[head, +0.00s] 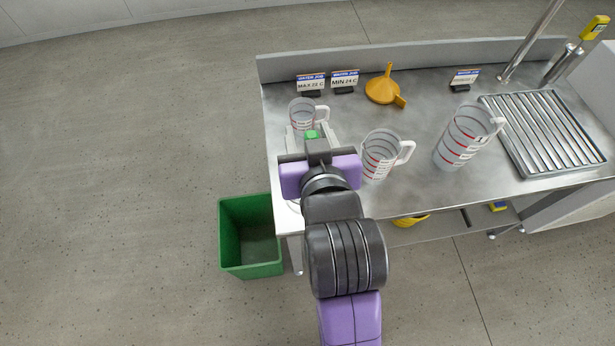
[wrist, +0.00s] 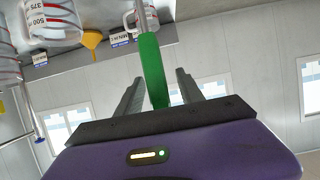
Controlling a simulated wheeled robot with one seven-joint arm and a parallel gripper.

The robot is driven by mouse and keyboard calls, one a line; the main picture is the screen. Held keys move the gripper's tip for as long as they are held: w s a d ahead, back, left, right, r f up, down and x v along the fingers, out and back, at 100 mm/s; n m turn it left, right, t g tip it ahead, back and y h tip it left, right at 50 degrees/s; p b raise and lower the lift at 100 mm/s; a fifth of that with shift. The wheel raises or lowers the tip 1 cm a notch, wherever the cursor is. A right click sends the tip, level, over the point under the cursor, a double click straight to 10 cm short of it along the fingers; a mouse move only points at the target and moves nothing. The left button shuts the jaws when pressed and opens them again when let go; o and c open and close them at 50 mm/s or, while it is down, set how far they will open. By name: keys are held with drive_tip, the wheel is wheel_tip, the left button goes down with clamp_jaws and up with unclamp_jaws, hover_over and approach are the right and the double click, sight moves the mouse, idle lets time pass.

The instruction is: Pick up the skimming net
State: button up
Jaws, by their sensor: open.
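A green handle (wrist: 153,70), which I take to be the skimming net's, shows between the fingers of my gripper (wrist: 160,76) in the wrist view. The fingers stand apart on either side of it, with a gap visible to each. In the head view a small green piece (head: 311,134) shows between the fingertips of my gripper (head: 311,129), at the left end of the steel table, just in front of a clear measuring jug (head: 302,110). The net's hoop and mesh cannot be made out. My arm hides part of the table's near left edge.
A middle jug (head: 380,157) and a larger jug (head: 463,138) stand right of my gripper. An orange funnel (head: 383,88) and small sign cards (head: 344,80) are behind. A slatted drain rack (head: 545,130) fills the right. A green bin (head: 249,235) stands on the floor at left.

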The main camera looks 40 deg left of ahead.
drive_tip(key=shift+w+a+f, duration=0.15)
drive_tip(key=shift+w+a, duration=0.15)
drive_tip(key=shift+a, duration=0.05)
clamp_jaws()
idle(1.2)
